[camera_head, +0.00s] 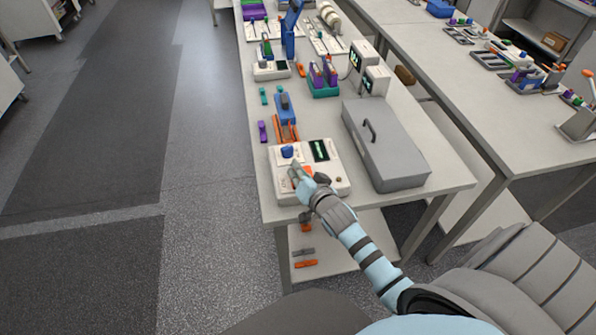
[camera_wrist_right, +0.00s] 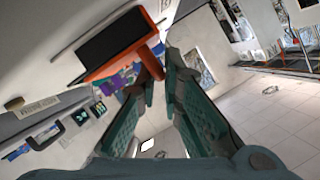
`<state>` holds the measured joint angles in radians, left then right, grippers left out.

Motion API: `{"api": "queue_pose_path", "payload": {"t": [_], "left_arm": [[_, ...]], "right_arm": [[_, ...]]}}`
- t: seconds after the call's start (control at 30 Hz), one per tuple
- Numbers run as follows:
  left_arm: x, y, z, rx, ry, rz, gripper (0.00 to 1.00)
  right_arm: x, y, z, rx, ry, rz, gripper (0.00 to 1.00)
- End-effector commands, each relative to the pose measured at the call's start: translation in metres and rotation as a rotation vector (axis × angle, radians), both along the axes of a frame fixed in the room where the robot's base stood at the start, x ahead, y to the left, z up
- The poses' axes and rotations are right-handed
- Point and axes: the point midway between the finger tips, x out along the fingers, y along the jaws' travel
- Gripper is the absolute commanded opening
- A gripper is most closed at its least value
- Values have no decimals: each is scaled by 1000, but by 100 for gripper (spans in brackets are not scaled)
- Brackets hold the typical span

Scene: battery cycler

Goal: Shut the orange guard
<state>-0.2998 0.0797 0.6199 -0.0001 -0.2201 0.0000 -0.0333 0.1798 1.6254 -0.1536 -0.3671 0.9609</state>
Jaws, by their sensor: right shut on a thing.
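The orange guard (camera_wrist_right: 117,45) shows in the right wrist view as a dark panel with an orange rim and an orange edge piece at the fingertips. My right gripper (camera_wrist_right: 163,68) is shut on that orange part. In the head view my right gripper (camera_head: 297,172) is low over the front left of the white cycler (camera_head: 327,176), in front of its blue knob (camera_head: 287,151) and dark screen (camera_head: 320,150). I cannot make out the guard in the head view; the gripper covers that spot. My left gripper is not in view.
A grey case (camera_head: 386,145) with a dark handle stands right of the cycler. A blue piece on an orange stand (camera_head: 286,128) is behind it. A purple piece (camera_head: 262,131) lies near the left table edge. Several small orange and grey pieces lie on the lower shelf (camera_head: 350,240).

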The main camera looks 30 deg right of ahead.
Motion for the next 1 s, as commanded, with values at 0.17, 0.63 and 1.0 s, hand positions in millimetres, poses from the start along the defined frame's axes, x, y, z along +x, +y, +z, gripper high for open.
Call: {"api": "queue_pose_path", "payload": {"t": [0.17,0.63,1.0], "left_arm": [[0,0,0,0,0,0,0],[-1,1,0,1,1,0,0],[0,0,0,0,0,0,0]], "right_arm": [[-1,0,-1,2,3,-1,16],[-23,2,6,2,2,0,16],[-107,12,35,1,3,0,16]]}}
